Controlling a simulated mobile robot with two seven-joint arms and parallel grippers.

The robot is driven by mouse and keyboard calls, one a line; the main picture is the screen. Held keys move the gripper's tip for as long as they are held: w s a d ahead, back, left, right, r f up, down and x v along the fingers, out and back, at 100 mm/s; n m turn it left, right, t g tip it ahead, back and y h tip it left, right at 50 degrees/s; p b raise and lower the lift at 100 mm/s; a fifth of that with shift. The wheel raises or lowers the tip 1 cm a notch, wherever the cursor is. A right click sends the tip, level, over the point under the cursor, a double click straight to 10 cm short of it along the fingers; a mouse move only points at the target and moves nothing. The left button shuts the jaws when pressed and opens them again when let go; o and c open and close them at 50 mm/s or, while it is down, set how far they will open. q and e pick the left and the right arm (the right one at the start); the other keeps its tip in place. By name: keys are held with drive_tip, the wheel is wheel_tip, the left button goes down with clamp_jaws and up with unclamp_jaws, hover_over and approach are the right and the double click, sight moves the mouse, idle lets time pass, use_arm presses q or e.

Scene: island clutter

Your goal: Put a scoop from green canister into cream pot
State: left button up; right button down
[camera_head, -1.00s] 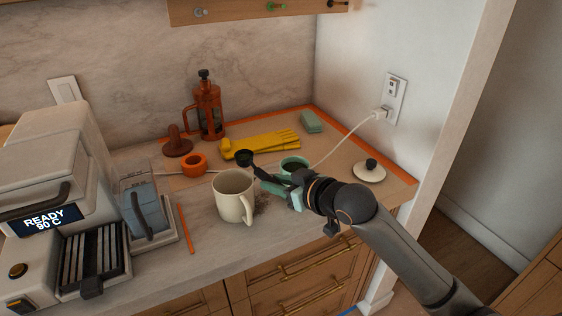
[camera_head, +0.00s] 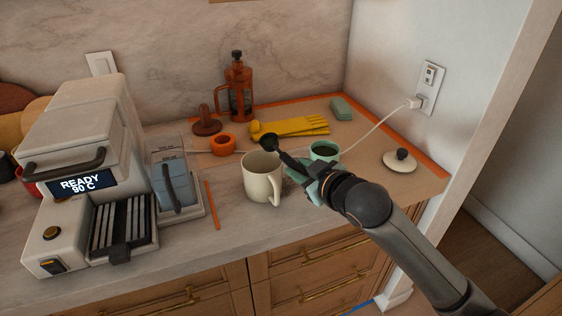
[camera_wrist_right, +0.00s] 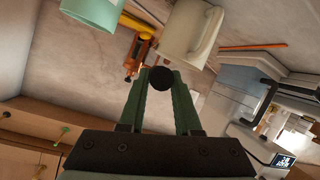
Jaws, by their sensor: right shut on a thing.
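My right gripper (camera_head: 310,180) is shut on the handle of a black scoop (camera_head: 268,142). The scoop's bowl appears at the back rim of the cream pot (camera_head: 262,182); its exact height over the pot and its contents are unclear. The pot is upright, with its handle toward the gripper. The green canister (camera_head: 324,151) stands open just behind the gripper, with dark contents. In the right wrist view, the scoop's dark round end (camera_wrist_right: 161,79) shows between the green fingers (camera_wrist_right: 160,100), near the pot (camera_wrist_right: 188,38) and canister (camera_wrist_right: 92,12). My left gripper is out of view.
Behind are an orange ring (camera_head: 222,145), brown tamper (camera_head: 206,125), red press (camera_head: 238,90) and yellow gloves (camera_head: 292,127). A pale lid (camera_head: 400,161) lies right. A white cord crosses the counter.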

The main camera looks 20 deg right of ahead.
drive_tip(key=shift+r+n+h+p, duration=0.1)
drive_tip(key=shift+n+h+p, duration=0.3)
drive_tip(key=shift+n+p, duration=0.1)
drive_tip(key=shift+n, duration=0.3)
drive_tip(key=shift+n+t+h, duration=0.3)
drive_tip(key=shift+h, duration=0.1)
drive_tip(key=shift+n+p, duration=0.3)
drive_tip(key=shift+n, duration=0.1)
drive_tip(key=shift+n+t+h, duration=0.4)
drive_tip(key=shift+n+h, duration=0.1)
drive_tip(key=shift+n, duration=0.1)
